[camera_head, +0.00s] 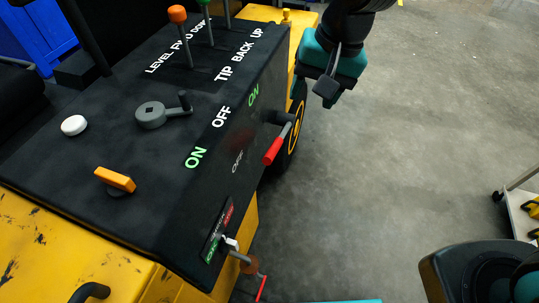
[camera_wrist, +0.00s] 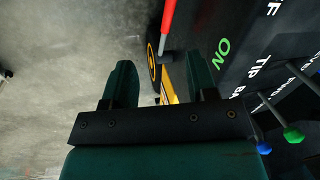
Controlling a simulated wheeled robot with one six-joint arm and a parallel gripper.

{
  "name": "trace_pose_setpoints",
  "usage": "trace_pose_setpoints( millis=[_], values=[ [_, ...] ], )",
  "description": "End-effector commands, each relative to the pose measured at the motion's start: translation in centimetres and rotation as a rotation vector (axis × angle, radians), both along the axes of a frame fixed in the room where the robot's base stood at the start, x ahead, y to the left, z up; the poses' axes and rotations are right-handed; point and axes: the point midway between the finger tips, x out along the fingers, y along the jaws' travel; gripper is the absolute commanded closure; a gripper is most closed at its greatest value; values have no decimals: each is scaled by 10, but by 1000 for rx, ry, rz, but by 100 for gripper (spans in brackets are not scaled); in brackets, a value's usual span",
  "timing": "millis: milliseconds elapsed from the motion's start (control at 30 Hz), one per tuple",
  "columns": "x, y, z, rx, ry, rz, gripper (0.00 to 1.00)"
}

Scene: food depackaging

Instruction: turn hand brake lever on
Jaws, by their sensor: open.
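A lever with a red grip (camera_head: 274,150) sticks out from the side face of the black control panel, beside OFF and ON markings; I take it as the hand brake lever. Its red grip also shows at the top of the wrist view (camera_wrist: 169,14). My gripper (camera_head: 328,85) is at the upper right of the lever in the head view, apart from it, beyond the panel's side. In the wrist view my gripper (camera_wrist: 161,70) has its two fingers wide apart with nothing between them. The lever lies beyond the fingertips.
The panel top (camera_head: 75,175) carries a grey rotary handle (camera_head: 151,115), an orange knob (camera_head: 116,179), a white button (camera_head: 73,125) and upright levers, one orange-tipped (camera_head: 177,14). A lower red-handled valve (camera_head: 261,287) sits below. Open concrete floor (camera_head: 400,150) lies right.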

Motion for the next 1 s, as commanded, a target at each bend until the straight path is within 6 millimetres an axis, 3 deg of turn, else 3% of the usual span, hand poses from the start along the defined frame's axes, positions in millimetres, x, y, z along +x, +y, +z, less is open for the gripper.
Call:
trace_pose_setpoints(
  millis=[33, 100, 233, 467, 1000],
  values=[
    [14, 11, -26, -16, 16, -64, 47],
    [29, 22, -47, -31, 25, -157, 47],
    [45, 35, -71, -46, 31, -262, 47],
    [51, 41, -98, -51, 34, -297, 47],
    [59, 61, -214, -51, 34, -294, 47]
  ],
)
